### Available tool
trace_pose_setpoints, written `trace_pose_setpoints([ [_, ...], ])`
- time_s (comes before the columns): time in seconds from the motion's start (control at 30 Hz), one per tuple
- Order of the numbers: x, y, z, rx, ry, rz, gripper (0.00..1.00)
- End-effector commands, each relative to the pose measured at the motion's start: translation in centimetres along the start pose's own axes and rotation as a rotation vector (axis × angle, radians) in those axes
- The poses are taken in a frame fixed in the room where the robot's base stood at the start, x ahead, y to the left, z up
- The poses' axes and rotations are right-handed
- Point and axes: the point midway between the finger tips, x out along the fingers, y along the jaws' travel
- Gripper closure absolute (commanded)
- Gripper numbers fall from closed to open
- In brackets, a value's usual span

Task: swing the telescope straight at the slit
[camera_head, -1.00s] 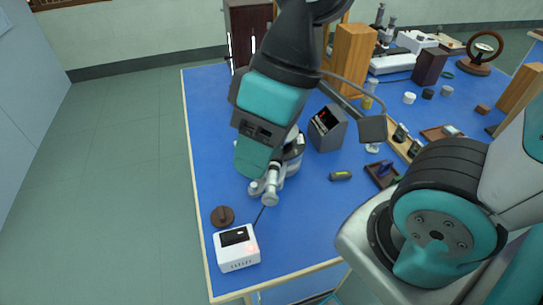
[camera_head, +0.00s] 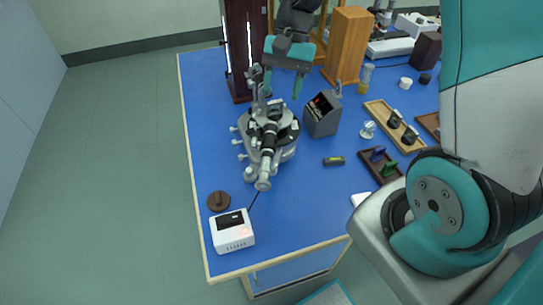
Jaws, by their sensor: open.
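The spectrometer (camera_head: 281,148) stands on the blue bench, left of centre, and is now in clear view. A black tube with a pale end, seemingly the telescope (camera_head: 267,160), points from its round table toward the near edge. Another tube, seemingly the collimator (camera_head: 257,88), points to the back toward a dark tall housing with a bright strip. The slit itself is too small to make out. My gripper (camera_head: 284,91) is open and empty, with its teal fingers apart behind the spectrometer, over the bench's far part; its height is hard to judge.
The dark housing (camera_head: 237,28) stands behind the spectrometer. A grey display box (camera_head: 323,115) stands close on its right. A white box (camera_head: 233,231) and a brown disc (camera_head: 218,201) lie in front. A wooden block (camera_head: 347,46) stands back right.

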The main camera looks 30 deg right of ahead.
Motion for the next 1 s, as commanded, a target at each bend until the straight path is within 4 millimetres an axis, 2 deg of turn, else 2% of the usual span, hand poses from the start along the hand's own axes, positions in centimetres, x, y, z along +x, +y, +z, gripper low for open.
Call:
trace_pose_setpoints([
  [0.17, 2.0, -0.1, 0.0, 0.006, -0.009, 0.004, 0.48],
  [0.7, 13.8, -0.1, 0.2, 0.001, -0.008, 0.007, 0.48],
  [0.83, 15.7, -0.1, 0.2, 0.001, -0.006, 0.006, 0.48],
  [1.0, 17.1, 0.0, 0.1, 0.001, -0.003, 0.003, 0.48],
])
